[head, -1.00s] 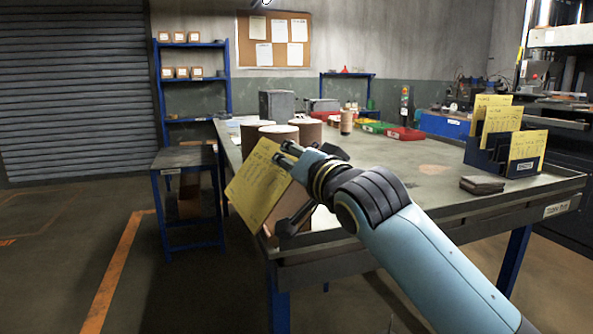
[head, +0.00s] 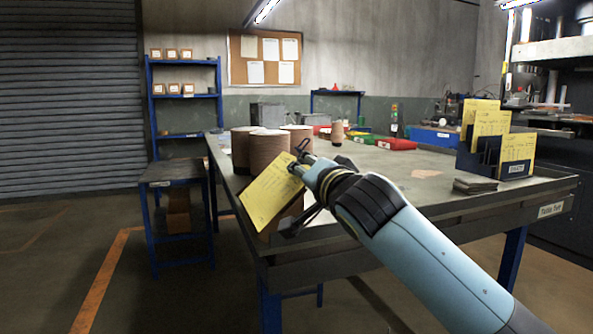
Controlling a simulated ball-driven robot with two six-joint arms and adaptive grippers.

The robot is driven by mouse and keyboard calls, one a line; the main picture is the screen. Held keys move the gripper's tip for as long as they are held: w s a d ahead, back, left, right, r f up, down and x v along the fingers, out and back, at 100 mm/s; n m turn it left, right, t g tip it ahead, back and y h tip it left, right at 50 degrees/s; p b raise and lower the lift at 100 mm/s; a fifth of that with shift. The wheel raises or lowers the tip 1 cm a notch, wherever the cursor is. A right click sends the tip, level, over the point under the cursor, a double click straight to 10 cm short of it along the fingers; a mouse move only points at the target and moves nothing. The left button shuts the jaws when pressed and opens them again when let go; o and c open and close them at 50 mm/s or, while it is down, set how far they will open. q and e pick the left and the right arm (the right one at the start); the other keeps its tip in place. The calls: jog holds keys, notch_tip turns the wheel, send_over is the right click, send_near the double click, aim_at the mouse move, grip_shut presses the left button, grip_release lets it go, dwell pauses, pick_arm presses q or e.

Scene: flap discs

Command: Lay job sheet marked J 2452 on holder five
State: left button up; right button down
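My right gripper (head: 297,167) is at the near left corner of the workbench. It is shut on a yellow job sheet (head: 265,200) by its upper right part. The sheet hangs tilted in front of the brown disc stacks, and its writing is too small to read. A blue sheet rack (head: 487,160) with several yellow sheets stands at the right of the bench. I cannot make out a number for holder five. My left gripper is not in view.
Several brown disc stacks (head: 270,153) stand at the bench's left end, just behind the sheet. Dark flat pieces (head: 475,186) lie in front of the rack. Red trays (head: 397,144) stand further back. The middle of the bench top (head: 385,165) is mostly clear.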

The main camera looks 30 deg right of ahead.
jog(key=shift+s+d+f+b, duration=0.1)
jog(key=shift+d+f+b, duration=0.2)
jog(key=shift+d+f, duration=0.25)
dwell(0.4)
jog(key=c, duration=1.4)
grip_release()
jog(key=shift+s, duration=0.15)
jog(key=v, duration=1.1)
jog(key=shift+s+a, duration=0.25)
jog(key=shift+s, duration=0.1)
